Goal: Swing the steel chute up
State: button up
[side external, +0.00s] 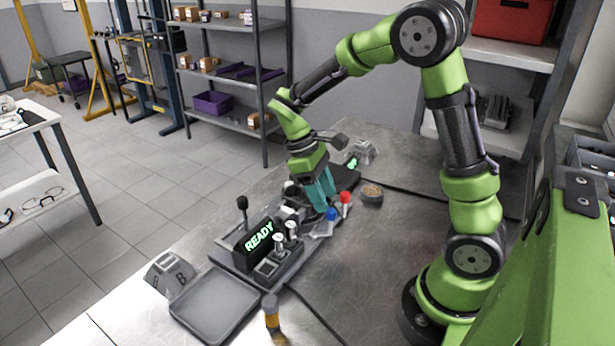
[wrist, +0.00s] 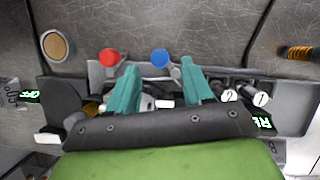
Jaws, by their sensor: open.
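My gripper (side external: 322,203) points down over the machine with its two teal fingers apart; nothing shows held between them. The fingers also show in the wrist view (wrist: 158,68), with the blue knob (wrist: 160,57) just beyond the gap and the red knob (wrist: 110,57) to the left of it. A small bare-metal piece that looks like the steel chute (side external: 321,230) lies low beside the fingers, in front of the blue knob. The fingers partly cover this area, so I cannot tell its exact tilt or whether a finger touches it.
The machine has a green READY display (side external: 259,236), a black-knobbed lever (side external: 242,204) and numbered plungers (wrist: 261,99). A grey tray (side external: 214,304) and an amber bottle (side external: 271,312) stand at the front. The bench to the right is mostly clear, crossed by cables.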

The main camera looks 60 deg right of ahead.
jog(key=shift+x, duration=1.95)
grip_shut()
